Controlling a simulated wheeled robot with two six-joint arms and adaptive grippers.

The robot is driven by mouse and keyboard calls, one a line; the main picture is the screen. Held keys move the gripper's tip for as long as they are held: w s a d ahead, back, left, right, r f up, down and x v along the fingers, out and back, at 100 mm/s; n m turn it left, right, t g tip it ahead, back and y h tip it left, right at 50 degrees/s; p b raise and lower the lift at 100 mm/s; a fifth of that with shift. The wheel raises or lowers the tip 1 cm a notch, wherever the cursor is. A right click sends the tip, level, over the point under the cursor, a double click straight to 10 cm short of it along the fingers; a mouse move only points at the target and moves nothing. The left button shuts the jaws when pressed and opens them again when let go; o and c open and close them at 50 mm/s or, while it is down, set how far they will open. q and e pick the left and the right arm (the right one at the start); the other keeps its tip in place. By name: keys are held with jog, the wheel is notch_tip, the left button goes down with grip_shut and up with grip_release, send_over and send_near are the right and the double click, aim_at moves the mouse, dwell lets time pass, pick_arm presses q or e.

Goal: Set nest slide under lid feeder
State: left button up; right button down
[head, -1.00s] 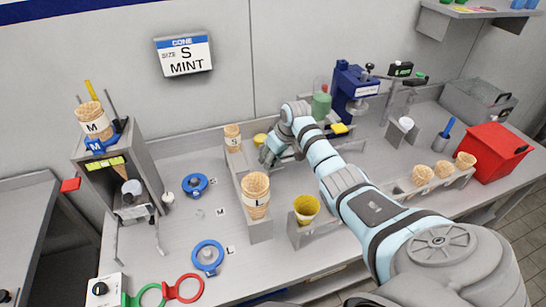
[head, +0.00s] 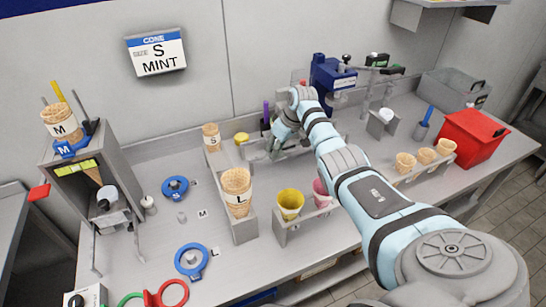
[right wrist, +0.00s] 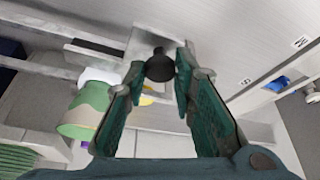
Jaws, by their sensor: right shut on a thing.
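My right gripper (head: 280,138) is low at the back of the bench, beside a grey rail. In the right wrist view its fingers are around a black round knob (right wrist: 160,67), and it is shut on that. The knob stands on a grey metal plate (right wrist: 146,42), which looks like the nest slide. A blue upright machine (head: 326,76) with a white label stands behind my right arm; I cannot tell whether it is the lid feeder. My arm hides part of this area. My left gripper is out of view.
An S cone (head: 211,137) and an L cone (head: 236,190) stand in a grey rack left of the gripper. Yellow (head: 290,203) and pink (head: 321,192) cups stand in front. A red box (head: 472,137) is at the right. Blue rings lie on the left bench.

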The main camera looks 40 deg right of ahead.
jog(key=shift+s+d, duration=0.15)
jog(key=shift+d, duration=0.45)
jog(key=shift+s+d, duration=0.15)
jog(key=shift+d, duration=0.45)
jog(key=c, duration=1.4)
grip_release()
jog(key=shift+c, duration=0.2)
jog(key=shift+o, duration=0.5)
jog(key=shift+w, duration=0.15)
jog(key=v, duration=1.2)
jog(key=shift+d+f, duration=0.1)
jog(key=shift+c, duration=0.3)
